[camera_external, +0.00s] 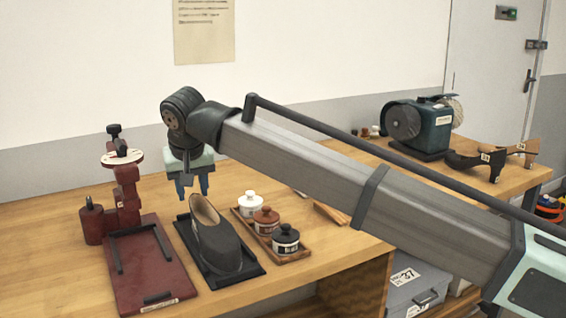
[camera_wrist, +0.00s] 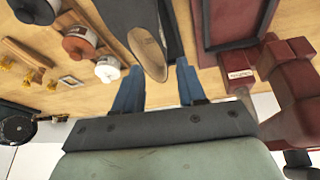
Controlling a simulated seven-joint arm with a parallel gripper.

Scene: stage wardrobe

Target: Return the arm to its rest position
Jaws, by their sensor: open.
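My gripper (camera_external: 193,189) hangs from the arm above the workbench, near the back end of a dark shoe (camera_external: 217,243). Its two blue fingers point down and are apart with nothing between them; the gripper also shows open in the wrist view (camera_wrist: 157,85). The shoe sits on a black tray (camera_external: 253,272), and its tan opening (camera_wrist: 147,52) shows just beyond the fingers in the wrist view. My arm reaches in from the right over the bench.
A dark red stand (camera_external: 126,195) with a red base tray (camera_external: 152,297) is left of the shoe. Three lidded jars, white (camera_external: 250,204), red-brown (camera_external: 266,220) and black (camera_external: 285,239), stand on a wooden tray (camera_external: 296,258) to its right. A green grinder (camera_external: 428,127) stands at the back right.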

